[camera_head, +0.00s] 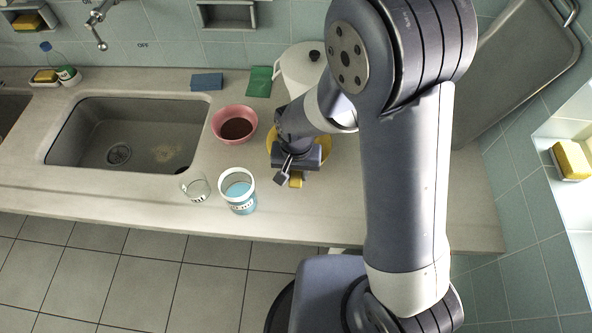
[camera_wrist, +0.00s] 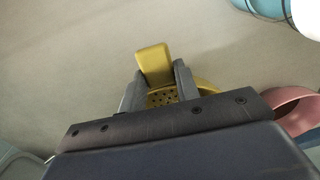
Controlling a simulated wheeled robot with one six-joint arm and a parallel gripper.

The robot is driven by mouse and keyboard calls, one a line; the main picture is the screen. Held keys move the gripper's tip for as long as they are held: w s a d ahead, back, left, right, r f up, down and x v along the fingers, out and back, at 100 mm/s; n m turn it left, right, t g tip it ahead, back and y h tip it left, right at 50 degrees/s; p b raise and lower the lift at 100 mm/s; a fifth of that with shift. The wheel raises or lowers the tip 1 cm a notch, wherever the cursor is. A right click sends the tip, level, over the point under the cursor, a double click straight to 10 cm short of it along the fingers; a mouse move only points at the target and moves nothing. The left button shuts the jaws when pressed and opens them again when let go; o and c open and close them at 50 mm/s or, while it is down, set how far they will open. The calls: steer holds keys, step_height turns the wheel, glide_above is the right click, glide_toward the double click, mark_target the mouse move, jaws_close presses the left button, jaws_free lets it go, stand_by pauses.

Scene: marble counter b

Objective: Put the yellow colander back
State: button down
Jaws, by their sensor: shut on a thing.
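The yellow colander (camera_head: 270,146) is on or just above the counter, right of the pink bowl, mostly hidden behind my arm in the head view. My gripper (camera_head: 293,177) is over its near side, with a yellow handle tab showing below the jaws. In the wrist view my gripper (camera_wrist: 157,88) is shut on the colander's handle. The handle (camera_wrist: 154,63) sticks out past the fingertips, and part of the perforated bowl shows between and behind the fingers. I cannot tell whether the colander touches the counter.
A white lidded pot (camera_head: 300,66) stands behind. Blue (camera_head: 207,82) and green (camera_head: 258,82) cloths lie at the back. The sink (camera_head: 125,135) is further left.

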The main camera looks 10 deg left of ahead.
steer(key=c, duration=1.1)
jaws_free()
steer(key=shift+f, duration=0.1)
steer(key=shift+o, duration=0.2)
step_height(320, 180, up, 12)
steer(key=shift+s, duration=0.1)
step_height(320, 180, down, 12)
steer(key=shift+f, duration=0.15)
steer(key=shift+r, duration=0.3)
steer(key=shift+r, duration=0.1)
